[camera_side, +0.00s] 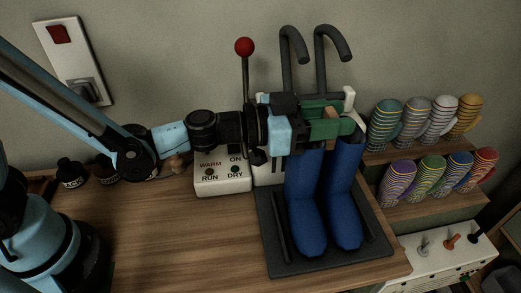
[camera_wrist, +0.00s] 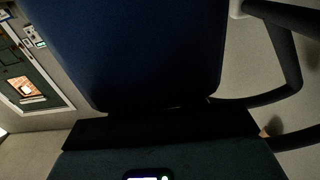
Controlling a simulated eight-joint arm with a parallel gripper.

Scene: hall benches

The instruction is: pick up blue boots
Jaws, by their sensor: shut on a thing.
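The blue boots (camera_side: 305,215) stand upright side by side on a dark tray (camera_side: 276,263), toes toward the camera in the side view. My gripper (camera_side: 333,126), with green jaws, is at the tops of the boots and shut on them. The jaws and wrist hide the boot tops, so the exact contact does not show. In the wrist view a blue boot surface (camera_wrist: 130,50) fills the upper middle, close to the lens, above a dark green jaw part.
A white control box (camera_side: 222,180) with a red-knobbed lever (camera_side: 244,47) stands left of the tray. Dark hooked pipes (camera_side: 320,60) rise behind the boots. Racks of striped mitts (camera_side: 395,185) stand close on the right. Bare wooden bench (camera_side: 170,235) lies left of the tray.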

